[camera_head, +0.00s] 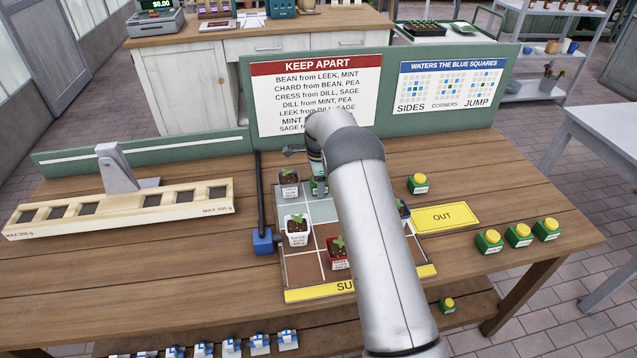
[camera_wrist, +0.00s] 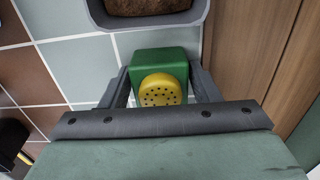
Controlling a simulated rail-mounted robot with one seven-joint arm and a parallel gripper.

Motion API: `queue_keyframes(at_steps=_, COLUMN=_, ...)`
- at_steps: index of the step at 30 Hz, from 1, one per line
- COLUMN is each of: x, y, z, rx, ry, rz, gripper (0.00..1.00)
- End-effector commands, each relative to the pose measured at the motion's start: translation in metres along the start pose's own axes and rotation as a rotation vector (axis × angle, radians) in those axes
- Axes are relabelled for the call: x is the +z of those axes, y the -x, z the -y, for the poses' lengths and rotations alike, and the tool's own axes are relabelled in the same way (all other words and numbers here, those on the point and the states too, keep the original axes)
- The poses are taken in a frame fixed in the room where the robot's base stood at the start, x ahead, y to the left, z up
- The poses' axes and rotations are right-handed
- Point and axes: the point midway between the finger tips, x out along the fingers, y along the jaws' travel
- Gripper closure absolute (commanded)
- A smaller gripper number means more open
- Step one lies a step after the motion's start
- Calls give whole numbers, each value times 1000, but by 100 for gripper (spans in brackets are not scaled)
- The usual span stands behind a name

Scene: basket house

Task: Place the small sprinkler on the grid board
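The small sprinkler (camera_wrist: 161,80), a green block with a round yellow perforated head, is between the two fingers of my gripper (camera_wrist: 159,90) in the wrist view. Both fingers appear to touch its sides. It is over or on the tiles of the grid board (camera_wrist: 70,62), close to a grey pot's rim; I cannot tell whether its base touches the board. In the head view my gripper (camera_head: 318,178) is at the back of the grid board (camera_head: 300,265), left of my arm, with a bit of the green sprinkler (camera_head: 319,187) showing. My arm hides much of the board.
Seedling pots stand on the board: one at the back left (camera_head: 289,182), a white one (camera_head: 297,229) and a red one (camera_head: 338,255). More green-yellow sprinklers (camera_head: 519,235) stand at the right. A lone sprinkler (camera_head: 418,183) is behind the yellow OUT plate (camera_head: 447,217).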

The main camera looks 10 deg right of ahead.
Motion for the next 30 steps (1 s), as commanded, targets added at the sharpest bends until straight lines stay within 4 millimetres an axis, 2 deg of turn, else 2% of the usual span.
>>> queue_keyframes(at_steps=4, x=0, y=7, z=0, rx=-2, ry=0, rz=0, gripper=44)
queue_keyframes(at_steps=7, x=0, y=21, z=1, rx=-3, ry=0, rz=0, gripper=44)
queue_keyframes(at_steps=15, x=0, y=80, z=1, rx=-4, ry=1, rz=0, gripper=44)
queue_keyframes(at_steps=21, x=0, y=112, z=1, rx=-3, ry=0, rz=0, gripper=44)
queue_keyframes(at_steps=30, x=0, y=129, z=-4, rx=-1, ry=18, rz=1, gripper=44)
